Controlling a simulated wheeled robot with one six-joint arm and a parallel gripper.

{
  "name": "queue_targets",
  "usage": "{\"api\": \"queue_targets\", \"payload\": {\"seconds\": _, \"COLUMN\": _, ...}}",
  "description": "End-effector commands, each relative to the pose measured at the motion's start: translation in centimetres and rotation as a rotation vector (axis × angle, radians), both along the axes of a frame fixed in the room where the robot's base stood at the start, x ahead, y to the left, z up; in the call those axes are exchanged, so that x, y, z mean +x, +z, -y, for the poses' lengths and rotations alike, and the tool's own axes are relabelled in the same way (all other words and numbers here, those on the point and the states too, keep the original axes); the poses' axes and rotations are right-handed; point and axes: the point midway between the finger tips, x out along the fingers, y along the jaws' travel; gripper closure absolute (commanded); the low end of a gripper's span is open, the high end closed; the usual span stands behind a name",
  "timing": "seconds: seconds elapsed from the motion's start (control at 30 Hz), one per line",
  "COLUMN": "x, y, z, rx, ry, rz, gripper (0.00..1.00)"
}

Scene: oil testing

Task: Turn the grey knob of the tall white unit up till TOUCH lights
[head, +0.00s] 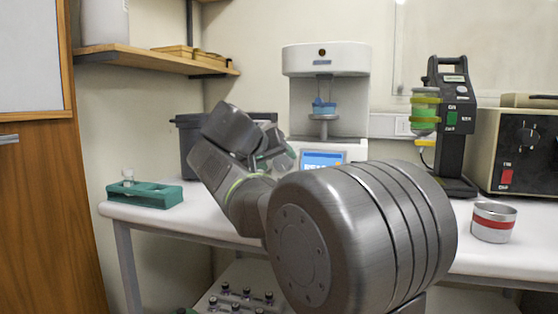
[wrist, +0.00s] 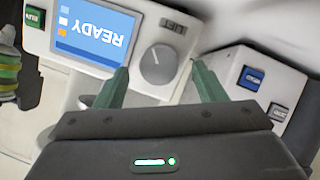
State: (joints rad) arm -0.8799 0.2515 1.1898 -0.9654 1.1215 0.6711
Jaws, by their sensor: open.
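The tall white unit (head: 302,63) stands at the back of the table, with a blue cup on its small platform. In the wrist view its panel is upside down. The blue screen (wrist: 92,32) reads READY; I see no TOUCH lit. The round grey knob (wrist: 158,64) is beside the screen, with its pointer line visible. My gripper (wrist: 160,67) is open, its green fingers on either side of the knob in the picture; I cannot tell whether they touch it. In the head view the knob is hidden behind my gripper (head: 278,156).
A white box with blue and grey switches (wrist: 250,80) is close beside the panel. A dark bin (head: 190,140) is left of the unit. A black stand with a green jar (head: 425,110), a control box (head: 520,150) and a metal cup (head: 493,222) are right.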

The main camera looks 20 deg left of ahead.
Motion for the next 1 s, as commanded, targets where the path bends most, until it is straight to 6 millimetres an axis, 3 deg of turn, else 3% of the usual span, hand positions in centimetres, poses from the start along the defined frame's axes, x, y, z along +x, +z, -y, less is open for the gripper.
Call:
{"api": "queue_targets", "payload": {"seconds": 0.3, "x": -6.7, "y": 3.7, "z": -0.8, "rx": 0.000, "ry": 0.005, "rz": 0.000, "gripper": 0.36}}
{"api": "queue_targets", "payload": {"seconds": 0.5, "x": -9.1, "y": 4.8, "z": -1.0, "rx": 0.000, "ry": 0.002, "rz": -0.001, "gripper": 0.36}}
{"api": "queue_targets", "payload": {"seconds": 1.0, "x": -9.8, "y": 5.0, "z": -1.0, "rx": -0.001, "ry": 0.000, "rz": -0.001, "gripper": 0.36}}
